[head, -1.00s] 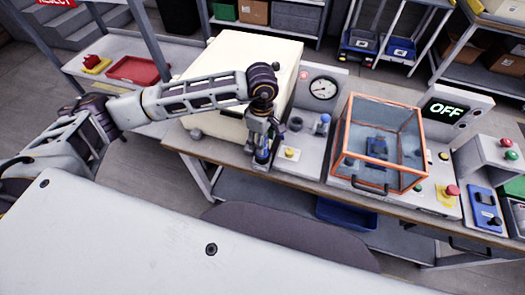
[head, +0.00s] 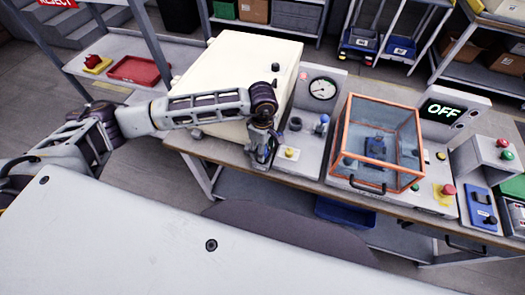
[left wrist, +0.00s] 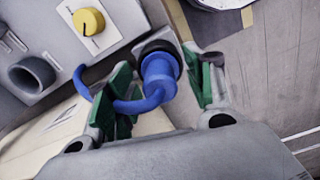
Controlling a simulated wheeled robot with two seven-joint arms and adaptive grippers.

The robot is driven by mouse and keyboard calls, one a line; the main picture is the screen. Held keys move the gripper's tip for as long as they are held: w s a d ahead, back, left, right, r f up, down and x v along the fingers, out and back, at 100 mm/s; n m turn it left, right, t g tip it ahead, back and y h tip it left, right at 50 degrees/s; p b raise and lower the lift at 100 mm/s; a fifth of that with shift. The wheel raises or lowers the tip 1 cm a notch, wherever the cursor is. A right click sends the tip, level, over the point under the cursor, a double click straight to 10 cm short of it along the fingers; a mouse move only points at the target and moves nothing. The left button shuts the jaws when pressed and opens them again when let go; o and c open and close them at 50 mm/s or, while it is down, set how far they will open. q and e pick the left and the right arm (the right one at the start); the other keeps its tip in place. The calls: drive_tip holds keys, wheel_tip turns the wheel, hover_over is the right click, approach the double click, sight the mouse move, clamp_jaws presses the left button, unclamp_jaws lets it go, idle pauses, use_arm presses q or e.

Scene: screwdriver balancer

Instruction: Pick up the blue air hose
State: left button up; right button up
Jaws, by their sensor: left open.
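The blue air hose (left wrist: 158,78) shows in the left wrist view as a thick blue fitting with a thin curled tube, at a dark round port on a grey panel. My left gripper (left wrist: 164,84) is open, with its green-padded fingers on either side of the blue fitting. The curled tube passes by the left finger; I cannot tell whether they touch. In the head view my left gripper (head: 261,150) points down at the bench's left part, beside the cream box, and mostly hides the hose. My right gripper is not in view.
The cream box (head: 235,75) stands close beside my left arm. To the right are a gauge panel (head: 322,90) with a yellow knob (left wrist: 89,21), an orange-framed clear case (head: 377,145) and an OFF display (head: 443,111). The floor in front holds a dark round mat or seat (head: 290,232).

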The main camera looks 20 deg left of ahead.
use_arm(q)
drive_tip(key=c, duration=1.1)
drive_tip(key=shift+c, duration=0.3)
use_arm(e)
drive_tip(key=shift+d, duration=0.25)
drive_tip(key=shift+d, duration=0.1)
use_arm(q)
drive_tip(key=shift+r+b, duration=0.9)
drive_tip(key=shift+r, duration=4.1)
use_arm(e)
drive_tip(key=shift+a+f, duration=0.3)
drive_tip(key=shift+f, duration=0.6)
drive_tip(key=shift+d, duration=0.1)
